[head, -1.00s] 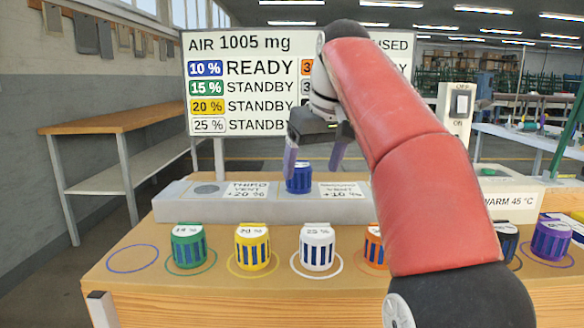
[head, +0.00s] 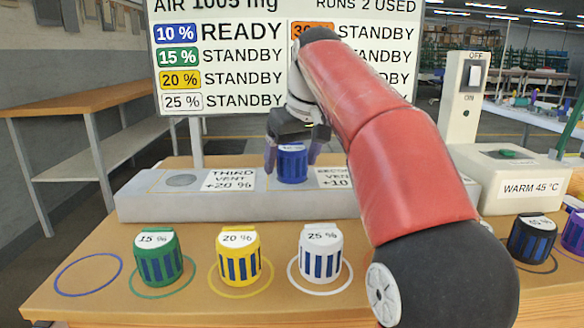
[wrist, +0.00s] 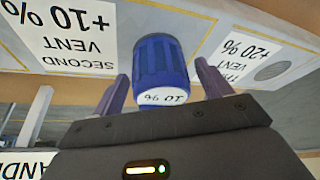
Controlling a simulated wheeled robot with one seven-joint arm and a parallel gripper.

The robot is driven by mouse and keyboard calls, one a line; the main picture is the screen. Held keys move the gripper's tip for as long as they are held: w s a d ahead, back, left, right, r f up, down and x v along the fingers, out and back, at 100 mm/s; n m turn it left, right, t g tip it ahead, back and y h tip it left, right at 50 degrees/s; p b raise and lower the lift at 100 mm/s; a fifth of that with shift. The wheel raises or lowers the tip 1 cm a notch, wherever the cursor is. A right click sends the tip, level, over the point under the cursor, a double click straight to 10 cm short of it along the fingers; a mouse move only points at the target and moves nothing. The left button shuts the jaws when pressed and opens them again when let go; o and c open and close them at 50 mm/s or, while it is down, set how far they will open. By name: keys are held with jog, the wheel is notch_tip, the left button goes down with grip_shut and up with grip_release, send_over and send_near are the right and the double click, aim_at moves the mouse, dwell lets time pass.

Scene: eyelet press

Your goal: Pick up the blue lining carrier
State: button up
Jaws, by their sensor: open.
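The blue lining carrier (head: 292,165) stands upright on the grey raised block, between the "THIRD VENT +20 %" and "SECOND VENT" labels. In the wrist view the blue carrier (wrist: 161,68) shows its ribbed side and its white "10 %" label. My gripper (head: 291,158) is open, with one finger on each side of the carrier. In the wrist view the gripper (wrist: 160,85) has a visible gap between each finger and the carrier. The carrier's top is partly hidden by the gripper body in the head view.
Green (head: 158,258), yellow (head: 240,256) and white (head: 320,254) carriers stand in coloured rings in front. An empty blue ring (head: 88,274) lies at left. Dark (head: 531,238) and purple carriers stand at right. A switch post (head: 465,97) and a "WARM 45 °C" box (head: 520,180) stand behind.

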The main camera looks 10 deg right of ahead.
aim_at(291, 147)
jog(key=shift+w+a+f, duration=0.1)
jog(key=shift+w+f, duration=0.15)
jog(key=shift+f, duration=0.35)
jog(key=c, duration=1.2)
jog(key=shift+r, duration=0.15)
notch_tip(291, 147, up, 9)
jog(key=shift+w+f+p, duration=0.15)
jog(key=shift+f+p, duration=0.05)
jog(key=shift+p, duration=0.55)
jog(key=shift+r, duration=0.55)
